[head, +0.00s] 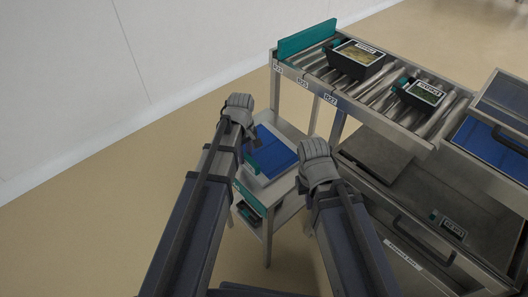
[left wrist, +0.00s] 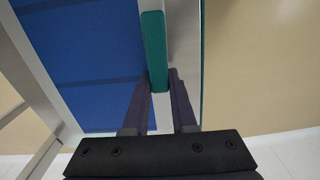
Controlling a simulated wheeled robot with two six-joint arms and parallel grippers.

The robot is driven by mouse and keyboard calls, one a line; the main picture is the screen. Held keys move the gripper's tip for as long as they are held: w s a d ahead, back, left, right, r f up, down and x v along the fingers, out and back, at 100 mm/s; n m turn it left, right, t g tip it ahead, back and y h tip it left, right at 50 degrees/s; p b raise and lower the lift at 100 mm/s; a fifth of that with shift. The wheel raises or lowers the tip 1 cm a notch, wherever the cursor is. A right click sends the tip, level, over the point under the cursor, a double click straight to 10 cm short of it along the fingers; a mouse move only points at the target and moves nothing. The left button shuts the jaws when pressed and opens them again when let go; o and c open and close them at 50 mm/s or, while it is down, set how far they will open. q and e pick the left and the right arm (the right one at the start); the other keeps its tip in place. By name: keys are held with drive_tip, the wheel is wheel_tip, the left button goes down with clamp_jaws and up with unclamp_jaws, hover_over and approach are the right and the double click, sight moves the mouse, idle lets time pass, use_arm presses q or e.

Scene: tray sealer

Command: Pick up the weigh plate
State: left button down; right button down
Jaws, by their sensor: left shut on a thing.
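A blue plate (head: 276,146), which looks like the weigh plate, lies on a small metal stand (head: 284,192). A teal bar (head: 252,163) runs along its near left side. My left gripper (head: 250,139) is at this side. In the left wrist view, its fingers (left wrist: 161,80) are shut on the end of the teal bar (left wrist: 154,45), with the blue surface (left wrist: 80,60) to the left. My right gripper (head: 318,168) is over the right side of the stand, apart from the plate; its fingertips are hidden behind its own body.
A roller conveyor (head: 385,88) with two dark labelled trays, one a sleeve-like pack (head: 357,57) and one smaller (head: 424,92), stands at the back right. A metal cabinet (head: 400,205) with a dark handle is right of my right arm. Floor at left is clear.

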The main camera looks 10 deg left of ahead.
use_arm(q)
drive_tip(key=shift+r, duration=0.1)
idle(0.5)
wheel_tip(320, 180, up, 10)
drive_tip(key=p, duration=1)
